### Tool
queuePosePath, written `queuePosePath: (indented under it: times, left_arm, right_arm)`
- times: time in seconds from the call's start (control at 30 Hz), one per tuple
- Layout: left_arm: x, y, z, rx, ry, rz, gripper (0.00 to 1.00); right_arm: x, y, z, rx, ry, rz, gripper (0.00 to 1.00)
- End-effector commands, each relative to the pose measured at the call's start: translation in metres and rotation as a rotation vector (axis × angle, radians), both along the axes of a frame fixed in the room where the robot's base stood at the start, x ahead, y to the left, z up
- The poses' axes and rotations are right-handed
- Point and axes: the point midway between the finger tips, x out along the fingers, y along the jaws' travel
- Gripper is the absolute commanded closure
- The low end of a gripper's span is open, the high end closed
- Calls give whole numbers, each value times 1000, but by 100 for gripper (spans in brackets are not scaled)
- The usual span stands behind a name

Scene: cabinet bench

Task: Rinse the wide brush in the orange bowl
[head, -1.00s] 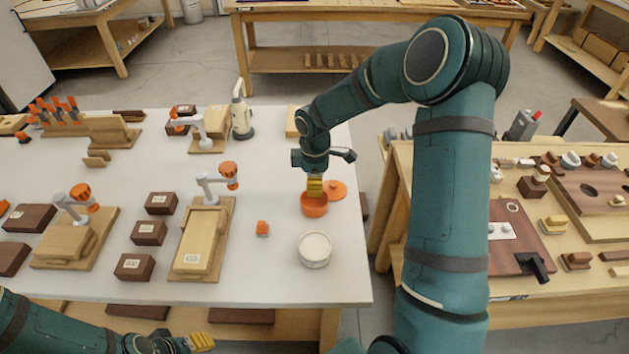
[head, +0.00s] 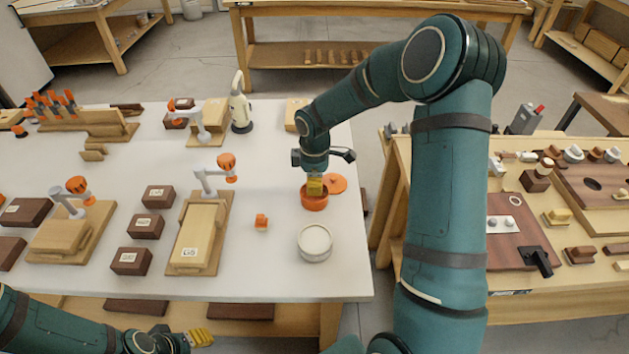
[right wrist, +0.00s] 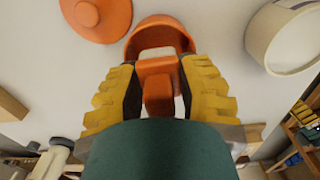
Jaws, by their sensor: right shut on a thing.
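My right gripper (head: 315,192) points down over the orange bowl (head: 314,204), its yellow fingertips at the bowl's opening. In the right wrist view the gripper (right wrist: 158,100) is shut on an orange-handled brush (right wrist: 158,88) with a pale section at its far end, and the orange bowl (right wrist: 160,22) is just beyond it. The brush's bristles are hidden, so I cannot tell how deep they reach. My left gripper (head: 201,338) is low at the table's front edge, away from the bowl; its opening does not show clearly.
An orange lid (head: 335,183) lies beside the bowl. A white round jar (head: 315,243) stands in front of it, and a small orange piece (head: 261,222) lies to the left. A white bottle (head: 240,108) stands farther back. Wooden stands with clamps (head: 200,235) fill the left.

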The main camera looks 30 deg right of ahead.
Motion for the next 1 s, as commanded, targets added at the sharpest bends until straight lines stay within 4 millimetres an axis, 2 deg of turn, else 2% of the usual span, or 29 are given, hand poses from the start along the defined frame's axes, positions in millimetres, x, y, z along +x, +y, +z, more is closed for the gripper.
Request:
queuePosePath:
  times: [1.0]
  left_arm:
    - [0,0,-13,0,0,0,53]
  right_arm:
    - [0,0,-21,0,0,1,97]
